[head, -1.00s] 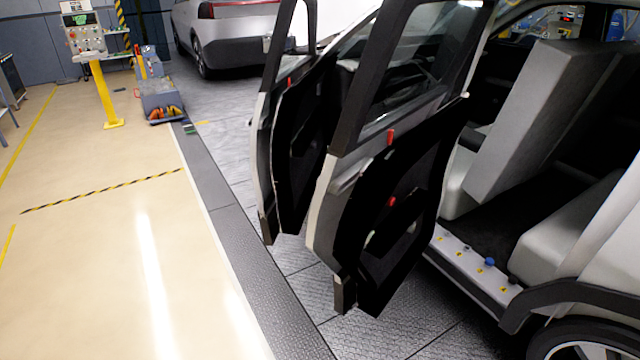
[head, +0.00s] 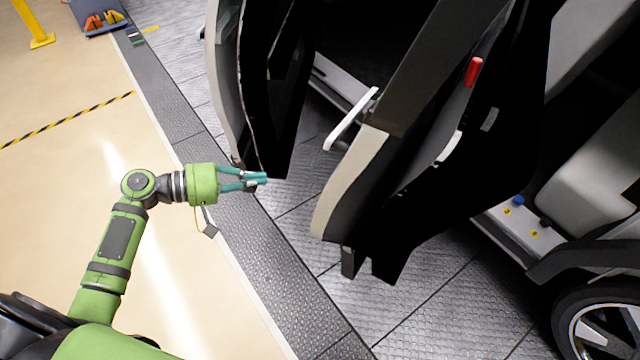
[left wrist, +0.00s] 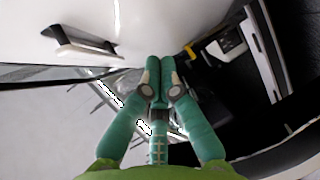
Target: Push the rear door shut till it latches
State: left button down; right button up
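The rear door (head: 345,190) stands wide open in the head view, with its pale edge and black inner trim facing me. A white outer handle (head: 352,118) sticks out on its far side. My left gripper (head: 264,179) is left of this door, at about the lower edge of the front door, with a visible gap to the rear door. Its teal fingers are together and empty. In the left wrist view the fingertips (left wrist: 160,66) meet in front of a white panel with a handle (left wrist: 82,42); contact cannot be told. My right gripper is out of view.
The front door (head: 225,90) also stands open, left of the rear door. The car's sill (head: 520,225) and rear wheel (head: 595,325) are at the right. Dark floor plates (head: 300,270) lie clear below the doors. An orange-marked cart (head: 100,20) stands far left.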

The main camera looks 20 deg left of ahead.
pick_arm(q)
notch_tip(320, 180, up, 4)
jog(key=s+d+r+m+h, duration=0.1)
jog(key=d+h, duration=0.1)
jog(key=w+d+f+p, duration=0.1)
jog(key=d+p, duration=0.1)
jog(key=d, duration=0.3)
jog(key=w+d+f+p, duration=0.2)
jog(key=d+p, duration=0.1)
jog(key=d, duration=0.3)
jog(key=shift+w+d+y, duration=0.25)
jog(key=shift+y, duration=0.05)
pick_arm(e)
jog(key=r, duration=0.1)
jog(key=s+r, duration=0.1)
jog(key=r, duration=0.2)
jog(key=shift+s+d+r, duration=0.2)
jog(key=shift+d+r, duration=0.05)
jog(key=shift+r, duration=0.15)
